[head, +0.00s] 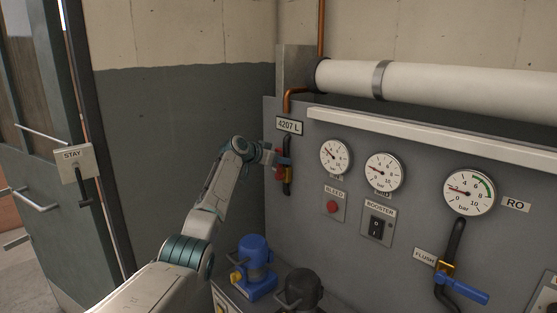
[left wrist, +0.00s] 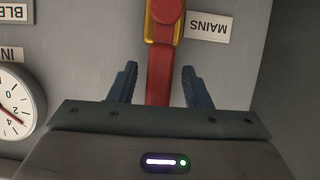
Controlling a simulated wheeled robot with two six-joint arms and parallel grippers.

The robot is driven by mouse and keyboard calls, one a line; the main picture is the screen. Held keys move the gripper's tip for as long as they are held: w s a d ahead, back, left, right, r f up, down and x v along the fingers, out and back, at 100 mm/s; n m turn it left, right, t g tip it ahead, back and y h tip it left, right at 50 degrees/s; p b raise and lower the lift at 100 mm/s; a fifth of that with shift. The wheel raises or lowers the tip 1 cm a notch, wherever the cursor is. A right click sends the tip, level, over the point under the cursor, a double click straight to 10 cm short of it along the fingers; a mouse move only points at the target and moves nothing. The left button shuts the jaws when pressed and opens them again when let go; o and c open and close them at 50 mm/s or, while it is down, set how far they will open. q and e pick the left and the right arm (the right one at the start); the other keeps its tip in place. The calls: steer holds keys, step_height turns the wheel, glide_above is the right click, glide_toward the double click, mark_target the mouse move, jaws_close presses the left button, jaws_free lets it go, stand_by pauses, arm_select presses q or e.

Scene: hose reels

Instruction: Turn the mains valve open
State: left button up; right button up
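The mains valve has a red lever (left wrist: 160,75) on a brass-yellow body (left wrist: 178,22), beside the MAINS label (left wrist: 208,27) in the left wrist view. In the head view the red lever (head: 278,165) shows only in part at the panel's left end, below the 4207 L plate; my gripper hides some of it. My left gripper (head: 284,161) is at the lever. In the left wrist view its two blue fingers stand apart, one on each side of the lever, with a visible gap on both sides. My right gripper is in neither view.
The panel carries gauges (head: 384,172), a red BLEED button (head: 332,207), a BOOSTER switch (head: 376,227) and a blue-handled FLUSH valve (head: 464,289). A blue pump (head: 254,265) stands below. A door (head: 40,210) is at left. A white pipe (head: 440,85) runs above.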

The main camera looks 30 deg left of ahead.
arm_select(q)
steer(key=shift+s+a+r+b, duration=0.1)
steer(key=shift+s+a+b, duration=0.15)
steer(key=shift+s, duration=0.2)
steer(key=b+v, duration=0.4)
steer(key=v, duration=0.5)
steer(key=shift+s+r, duration=0.2)
steer(key=shift+s, duration=0.15)
steer(key=shift+f, duration=0.1)
